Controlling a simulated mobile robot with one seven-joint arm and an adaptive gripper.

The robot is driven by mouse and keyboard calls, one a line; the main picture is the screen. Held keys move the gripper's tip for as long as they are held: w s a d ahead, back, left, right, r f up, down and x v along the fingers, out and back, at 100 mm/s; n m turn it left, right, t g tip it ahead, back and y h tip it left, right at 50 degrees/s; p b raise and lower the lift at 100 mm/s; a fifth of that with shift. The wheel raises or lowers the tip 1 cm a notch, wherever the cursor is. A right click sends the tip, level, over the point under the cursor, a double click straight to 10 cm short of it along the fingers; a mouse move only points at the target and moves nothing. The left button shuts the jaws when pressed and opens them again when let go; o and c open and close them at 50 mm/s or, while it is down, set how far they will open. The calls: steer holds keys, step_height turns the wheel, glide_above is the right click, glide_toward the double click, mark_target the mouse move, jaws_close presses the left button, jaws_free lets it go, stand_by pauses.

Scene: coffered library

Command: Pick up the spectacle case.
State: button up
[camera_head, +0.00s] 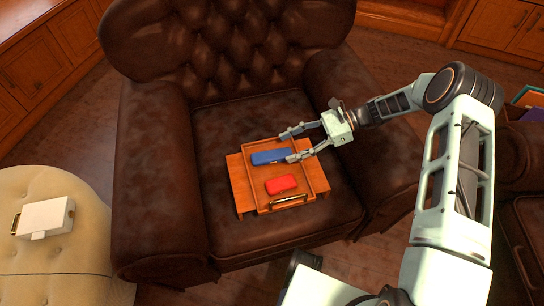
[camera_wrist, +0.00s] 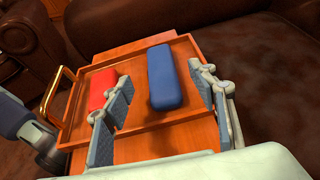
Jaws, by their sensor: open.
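A long blue case (camera_head: 270,157) with rounded ends, which looks like the spectacle case, lies in a wooden tray (camera_head: 318,172) on the armchair seat. A shorter red case (camera_head: 282,184) lies beside it, nearer the tray's brass handle. My gripper (camera_head: 286,147) is open at the right end of the blue case. The red case (camera_wrist: 103,90) is partly hidden behind the left finger.
The tray has low walls and a brass handle (camera_head: 289,200), and rests on a wider wooden board (camera_head: 238,185). The brown leather armchair (camera_head: 160,185) has high arms and a tufted back around it. A cream ottoman (camera_head: 60,250) with a white box (camera_head: 45,217) stands at left.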

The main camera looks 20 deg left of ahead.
mark_target(275, 154)
steer(key=x, duration=0.2)
steer(key=f+b+x, duration=0.1)
steer(key=x, duration=0.1)
steer(key=shift+a+f, duration=0.1)
steer(key=shift+s+a+f, duration=0.1)
steer(key=shift+s+a, duration=0.2)
steer(key=shift+a, duration=0.05)
steer(key=shift+c, duration=0.7)
steer(key=c, duration=1.1)
